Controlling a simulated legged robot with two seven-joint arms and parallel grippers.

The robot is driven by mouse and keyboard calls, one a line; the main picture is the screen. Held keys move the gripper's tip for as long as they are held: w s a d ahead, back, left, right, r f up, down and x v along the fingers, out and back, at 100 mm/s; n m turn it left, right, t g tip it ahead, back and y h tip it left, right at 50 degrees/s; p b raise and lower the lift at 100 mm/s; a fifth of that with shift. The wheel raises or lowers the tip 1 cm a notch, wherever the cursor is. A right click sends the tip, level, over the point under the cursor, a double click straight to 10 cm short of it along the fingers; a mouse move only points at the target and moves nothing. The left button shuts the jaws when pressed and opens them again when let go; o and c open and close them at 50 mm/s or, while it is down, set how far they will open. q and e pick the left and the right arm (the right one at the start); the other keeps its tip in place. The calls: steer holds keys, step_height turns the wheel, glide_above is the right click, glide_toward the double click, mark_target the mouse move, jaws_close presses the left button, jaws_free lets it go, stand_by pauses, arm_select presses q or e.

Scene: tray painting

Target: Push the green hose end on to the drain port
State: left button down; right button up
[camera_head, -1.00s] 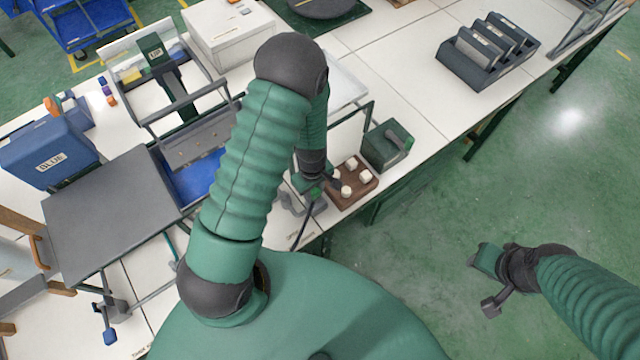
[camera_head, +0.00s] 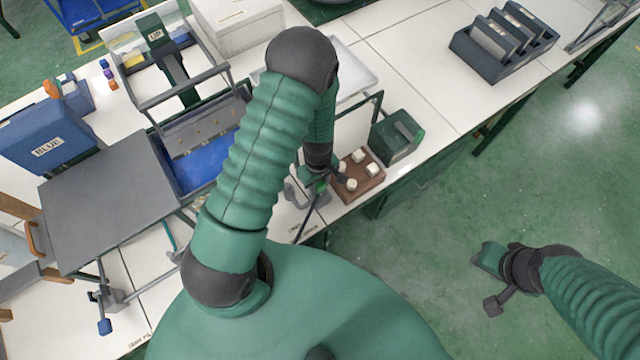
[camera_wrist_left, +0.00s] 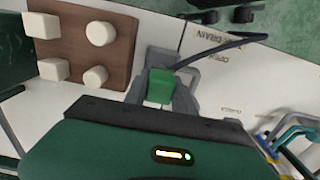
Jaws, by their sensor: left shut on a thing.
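My left gripper (camera_wrist_left: 163,82) is shut on the green hose end (camera_wrist_left: 160,87), which sits between its grey fingers in the left wrist view. The dark hose (camera_wrist_left: 225,45) curves away to the right over the white table, past printed lettering that reads DRAIN and OPEN. In the head view the left gripper (camera_head: 316,187) is low beside the brown block at the table's front edge, partly behind my arm. I cannot pick out the drain port for certain. My right gripper (camera_head: 491,280) hangs over the floor, apart from everything; its finger opening is unclear.
A brown block with white pegs (camera_head: 350,187) stands just right of my left gripper, with a green box (camera_head: 397,138) behind it. A grey panel (camera_head: 105,205) and blue tray (camera_head: 190,175) lie left. A grey rack (camera_head: 475,58) stands back right.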

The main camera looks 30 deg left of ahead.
arm_select(q)
steer(key=shift+s+d, duration=0.1)
steer(key=shift+s, duration=0.05)
arm_select(e)
steer(key=shift+s+d, duration=0.15)
steer(key=shift+d, duration=0.05)
arm_select(q)
steer(key=shift+d+f, duration=0.2)
steer(key=shift+d, duration=0.15)
steer(key=shift+d+f, duration=0.1)
steer(key=shift+f, duration=0.05)
arm_select(e)
steer(key=shift+f, duration=0.3)
arm_select(q)
steer(key=shift+f+b, duration=0.2)
steer(key=shift+b, duration=0.15)
arm_select(e)
steer(key=shift+f, duration=0.1)
arm_select(q)
steer(key=shift+f, duration=0.35)
arm_select(e)
steer(key=shift+f, duration=0.25)
arm_select(q)
steer(key=shift+c, duration=2.4)
jaws_free()
